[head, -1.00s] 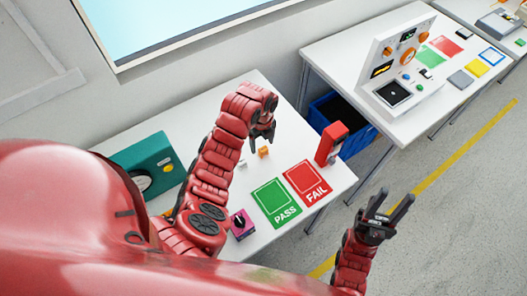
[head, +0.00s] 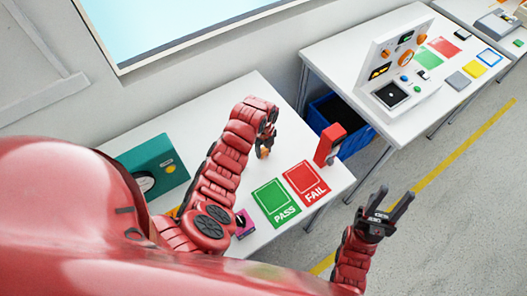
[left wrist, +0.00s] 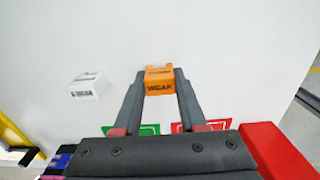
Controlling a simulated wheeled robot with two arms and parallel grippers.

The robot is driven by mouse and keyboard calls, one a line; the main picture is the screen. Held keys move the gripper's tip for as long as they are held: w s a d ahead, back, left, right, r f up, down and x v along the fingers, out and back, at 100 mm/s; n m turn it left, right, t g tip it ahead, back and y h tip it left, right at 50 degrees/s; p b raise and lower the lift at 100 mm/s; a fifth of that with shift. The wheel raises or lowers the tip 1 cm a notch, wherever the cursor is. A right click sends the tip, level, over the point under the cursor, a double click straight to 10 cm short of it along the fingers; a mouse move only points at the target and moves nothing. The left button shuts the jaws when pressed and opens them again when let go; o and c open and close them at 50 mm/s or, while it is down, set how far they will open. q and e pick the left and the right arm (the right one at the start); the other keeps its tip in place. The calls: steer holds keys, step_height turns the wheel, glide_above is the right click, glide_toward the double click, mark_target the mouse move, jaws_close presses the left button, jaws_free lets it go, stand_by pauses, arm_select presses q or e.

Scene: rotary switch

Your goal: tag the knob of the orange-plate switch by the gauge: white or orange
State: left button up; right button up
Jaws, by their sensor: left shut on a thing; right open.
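My left gripper (head: 266,146) is shut on a small orange tag (left wrist: 159,82) with dark lettering that seems to read WEAK. In the head view the orange tag (head: 264,154) shows between its fingers, near the table. A white tag (left wrist: 87,84) with dark lettering lies on the table, left in the wrist view; my arm hides it in the head view. A teal box with a round dial (head: 145,184), seemingly the gauge, stands at the left. An orange-yellow edge (head: 174,212) by it may be the orange-plate switch, mostly hidden by my arm. My right gripper (head: 391,206) is open and empty.
A magenta-plate switch (head: 246,226) stands at the table's front edge. Green PASS (head: 275,204) and red FAIL (head: 305,183) mats lie right of it. A red device (head: 329,146) stands near the right edge. A blue bin (head: 357,143) is between the tables.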

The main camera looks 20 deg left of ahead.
arm_select(q)
jaws_close()
